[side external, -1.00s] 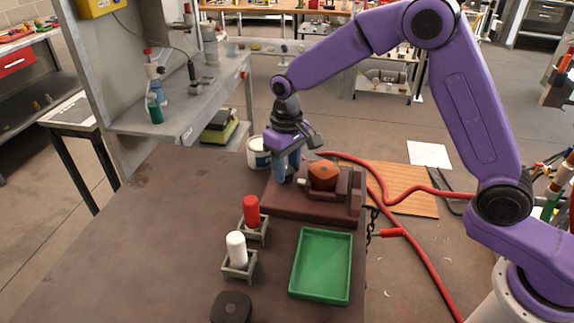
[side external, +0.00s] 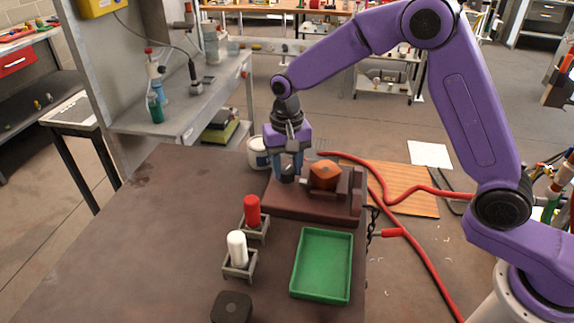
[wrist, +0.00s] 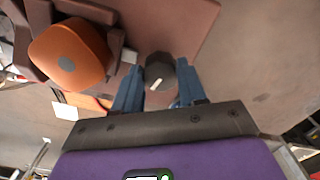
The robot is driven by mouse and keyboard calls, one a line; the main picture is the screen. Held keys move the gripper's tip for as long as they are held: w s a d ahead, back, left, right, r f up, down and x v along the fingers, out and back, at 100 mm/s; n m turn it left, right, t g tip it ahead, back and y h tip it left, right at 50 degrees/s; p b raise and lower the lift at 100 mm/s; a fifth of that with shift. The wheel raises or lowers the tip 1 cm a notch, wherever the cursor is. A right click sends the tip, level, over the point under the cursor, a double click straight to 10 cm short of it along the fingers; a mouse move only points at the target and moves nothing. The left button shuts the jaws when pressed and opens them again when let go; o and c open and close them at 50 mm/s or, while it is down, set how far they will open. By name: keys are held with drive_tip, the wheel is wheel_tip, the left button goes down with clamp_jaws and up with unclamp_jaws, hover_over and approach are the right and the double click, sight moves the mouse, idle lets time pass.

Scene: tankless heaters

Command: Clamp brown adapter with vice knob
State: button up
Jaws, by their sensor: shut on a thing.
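The brown adapter (side external: 325,175) is an orange-brown block sitting between the jaws of the dark red vice (side external: 312,207). It also shows at the upper left of the wrist view (wrist: 70,54). The vice knob (wrist: 160,71) is a dark grey round knob with a white mark, on the side of the vice nearest my gripper. My gripper (side external: 289,178) points down at the vice's left end, its blue fingers on either side of the knob and shut on it. In the side view the fingers partly hide the knob.
A green tray (side external: 322,265) lies in front of the vice. A red bottle (side external: 252,211) and a white bottle (side external: 236,247) stand in small holders to the left. A white bucket (side external: 258,153) is behind the gripper. The left of the table is clear.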

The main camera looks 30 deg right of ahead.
sight(289, 172)
drive_tip(key=shift+w+r, duration=0.1)
drive_tip(key=shift+r, duration=0.05)
drive_tip(key=o, duration=0.8)
wheel_tip(289, 172, up, 17)
drive_tip(key=shift+r, duration=0.15)
idle(0.5)
drive_tip(key=s+d+f+n, duration=0.3)
drive_tip(key=s+d+n, duration=0.2)
drive_tip(key=s, duration=0.6)
drive_tip(key=s+d+f+n, duration=0.4)
drive_tip(key=s+n, duration=0.1)
drive_tip(key=s, duration=0.6)
drive_tip(key=s+d+f+n, duration=0.4)
drive_tip(key=s+d+n, duration=0.1)
drive_tip(key=s, duration=0.6)
drive_tip(key=shift+s+d+n, duration=0.3)
drive_tip(key=shift+s+n, duration=0.1)
